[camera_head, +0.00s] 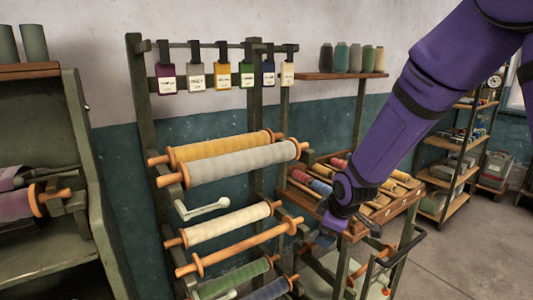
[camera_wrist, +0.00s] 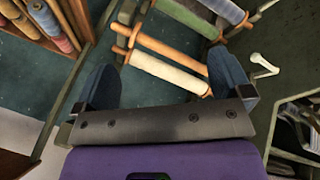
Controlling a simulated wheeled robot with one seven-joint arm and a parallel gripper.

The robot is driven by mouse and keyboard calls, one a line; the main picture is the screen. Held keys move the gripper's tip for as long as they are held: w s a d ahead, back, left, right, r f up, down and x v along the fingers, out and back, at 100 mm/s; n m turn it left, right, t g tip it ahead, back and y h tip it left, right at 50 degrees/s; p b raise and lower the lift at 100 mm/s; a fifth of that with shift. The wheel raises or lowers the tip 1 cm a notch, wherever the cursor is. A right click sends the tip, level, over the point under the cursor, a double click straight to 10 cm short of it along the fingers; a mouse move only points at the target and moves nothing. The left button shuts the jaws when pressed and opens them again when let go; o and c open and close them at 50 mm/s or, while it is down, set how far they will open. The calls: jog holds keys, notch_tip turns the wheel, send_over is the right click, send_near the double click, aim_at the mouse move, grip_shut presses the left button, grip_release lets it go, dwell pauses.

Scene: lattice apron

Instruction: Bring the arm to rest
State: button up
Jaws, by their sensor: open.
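My arm, purple with dark bands, reaches down from the upper right in the head view. My gripper (camera_head: 348,226) is at its end, in front of the wooden trolley and to the right of the roll rack. In the wrist view my gripper (camera_wrist: 165,78) has its two blue-grey fingers spread wide with nothing held between them. A cream roll (camera_wrist: 172,73) shows beyond the gap between the fingers and appears apart from them. The fingertips are hard to make out in the head view.
The green rack (camera_head: 140,110) holds a yellow roll (camera_head: 220,147), a grey roll (camera_head: 240,163), a cream roll (camera_head: 228,222) and a bare spindle (camera_head: 240,247). A trolley tray (camera_head: 385,222) of coloured spools lies behind my gripper. Open floor (camera_head: 470,250) shows at right.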

jog(key=s+d+r+m, duration=0.4)
jog(key=s+d+r, duration=0.1)
jog(key=r, duration=0.5)
jog(key=s+d+r+m, duration=0.3)
jog(key=s+r, duration=0.1)
jog(key=s, duration=0.4)
jog(key=s+d+r+m+h, duration=0.1)
jog(key=s+d+r+m, duration=0.2)
jog(key=s, duration=0.5)
jog(key=s+d+r+m, duration=0.3)
jog(key=s+r, duration=0.2)
jog(key=s, duration=0.3)
jog(key=shift+s+r+m+h, duration=0.15)
jog(key=shift+r+m+h, duration=0.15)
jog(key=shift+r, duration=0.1)
